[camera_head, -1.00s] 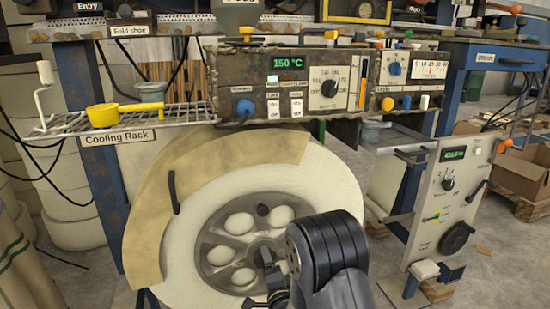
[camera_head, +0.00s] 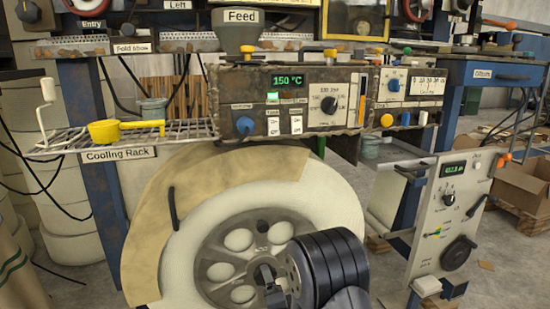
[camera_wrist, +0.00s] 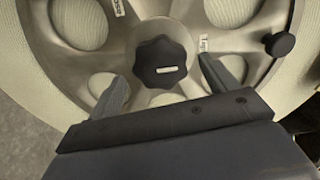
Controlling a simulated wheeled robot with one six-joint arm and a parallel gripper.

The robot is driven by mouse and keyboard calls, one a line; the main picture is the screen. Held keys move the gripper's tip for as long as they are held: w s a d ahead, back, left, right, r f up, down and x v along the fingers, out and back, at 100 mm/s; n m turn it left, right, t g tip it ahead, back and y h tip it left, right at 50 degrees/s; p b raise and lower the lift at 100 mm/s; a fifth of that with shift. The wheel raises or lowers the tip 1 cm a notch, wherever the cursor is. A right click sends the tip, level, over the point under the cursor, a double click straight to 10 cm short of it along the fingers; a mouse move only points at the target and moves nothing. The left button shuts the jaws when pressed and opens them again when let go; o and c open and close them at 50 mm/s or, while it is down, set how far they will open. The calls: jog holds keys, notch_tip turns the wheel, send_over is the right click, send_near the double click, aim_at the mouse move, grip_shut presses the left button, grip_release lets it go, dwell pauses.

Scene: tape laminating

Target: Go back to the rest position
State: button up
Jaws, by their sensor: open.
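My gripper (camera_wrist: 160,88) is open in the wrist view, its two fingers spread apart with nothing between them. A dark lobed hub knob (camera_wrist: 160,62) lies beyond the fingertips at the middle of a grey spoked wheel (camera_wrist: 62,55). Whether the fingers touch the knob I cannot tell. In the head view the wheel (camera_head: 222,236) has a white rim and a tan cover over its upper left. My black wrist stands in front of the wheel's lower right and hides part of it and most of the gripper.
A control panel (camera_head: 290,80) reading 150 °C stands above the wheel.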

jog(key=p+v, duration=0.1)
jog(key=v, duration=0.7)
jog(key=b+x, duration=0.2)
jog(key=x, duration=0.9)
jog(key=shift+w, duration=0.1)
jog(key=n, duration=0.5)
jog(key=shift+r+n, duration=0.1)
jog(key=shift+n, duration=0.3)
jog(key=n, duration=0.5)
jog(key=shift+a, duration=0.1)
jog(key=n, duration=1.2)
